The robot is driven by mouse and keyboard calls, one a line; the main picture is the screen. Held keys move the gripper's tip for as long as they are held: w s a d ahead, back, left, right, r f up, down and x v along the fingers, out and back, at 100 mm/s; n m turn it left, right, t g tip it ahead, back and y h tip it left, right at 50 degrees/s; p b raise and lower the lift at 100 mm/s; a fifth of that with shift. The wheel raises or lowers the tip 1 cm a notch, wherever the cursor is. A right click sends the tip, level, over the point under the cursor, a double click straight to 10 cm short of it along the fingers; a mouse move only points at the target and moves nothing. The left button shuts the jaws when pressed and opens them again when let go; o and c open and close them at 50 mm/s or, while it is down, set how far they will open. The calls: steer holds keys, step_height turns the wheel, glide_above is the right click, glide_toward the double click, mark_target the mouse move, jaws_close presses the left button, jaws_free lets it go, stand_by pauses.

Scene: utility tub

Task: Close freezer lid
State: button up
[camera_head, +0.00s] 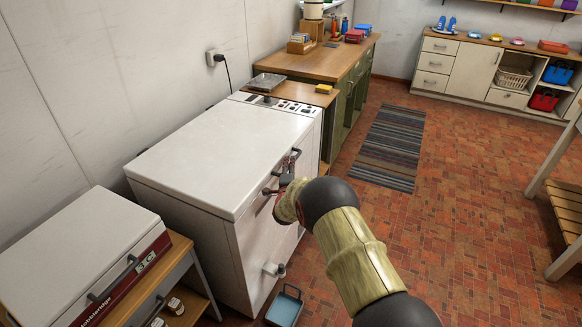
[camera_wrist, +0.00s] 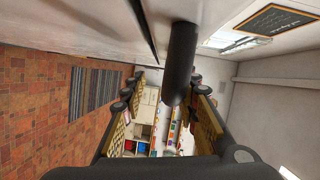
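The white chest freezer (camera_head: 262,258) stands against the left wall. Its white lid (camera_head: 215,152) lies level on top, and I see no clear gap under it in the head view. A dark seam runs along the white surface in the wrist view. My gripper (camera_head: 279,183) is at the freezer's front, by the lid's dark handle (camera_head: 296,155). In the wrist view my gripper (camera_wrist: 163,108) has its fingers wide apart. A dark bar (camera_wrist: 181,62), apparently the handle, reaches down between them from above. I cannot tell whether a finger touches it.
A white cooler box (camera_head: 75,250) sits on a low wooden stand at front left. A workbench (camera_head: 320,62) stands beyond the freezer. The brick floor around the striped rug (camera_head: 392,145) is mostly clear.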

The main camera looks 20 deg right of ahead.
steer(key=f+v, duration=0.1)
steer(key=v, duration=1)
steer(key=shift+s+r, duration=0.15)
steer(key=shift+r, duration=0.2)
steer(key=shift+a, duration=0.1)
steer(key=shift+r, duration=0.1)
